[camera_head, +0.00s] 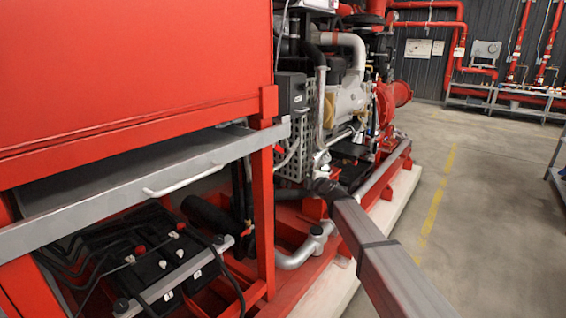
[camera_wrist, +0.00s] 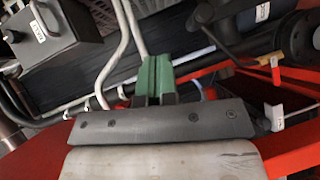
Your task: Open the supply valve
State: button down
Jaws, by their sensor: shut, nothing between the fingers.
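My gripper (camera_head: 325,187) is at the far end of my grey arm, beside the lower part of the pump engine in the head view. In the wrist view, my gripper's green fingers (camera_wrist: 154,76) are pressed together with nothing between them. I cannot tell for sure which part is the supply valve. In the wrist view, a black pipe at the right carries a thin lever with a yellowish end (camera_wrist: 268,61), to the right of the fingers and apart from them. Small red parts (camera_wrist: 210,94) show close behind the gripper, partly hidden by it.
The red engine cabinet (camera_head: 130,65) fills the left of the head view, with a grey drawer and white handle (camera_head: 185,181) below it. Batteries (camera_head: 150,260) sit underneath. Silver pipes (camera_wrist: 122,50) run close to the fingers. The floor (camera_head: 480,200) at right is clear.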

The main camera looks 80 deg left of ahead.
aim_at(277, 148)
jog(key=s+d+r+n+g+y, duration=0.25)
jog(key=s+d+n+y, duration=0.35)
jog(key=s+n+y, duration=0.4)
jog(key=a+r+n+h, duration=0.1)
jog(key=a+r, duration=0.3)
jog(key=a, duration=0.4)
jog(key=shift+s+r+g+h, duration=0.3)
jog(key=shift+s+r+g, duration=0.05)
jog(key=shift+s, duration=0.05)
jog(key=shift+a, duration=0.1)
jog(key=shift+w+a+r+n+g, duration=0.1)
jog(key=shift+w+n+g, duration=0.05)
jog(key=shift+n+g, duration=0.45)
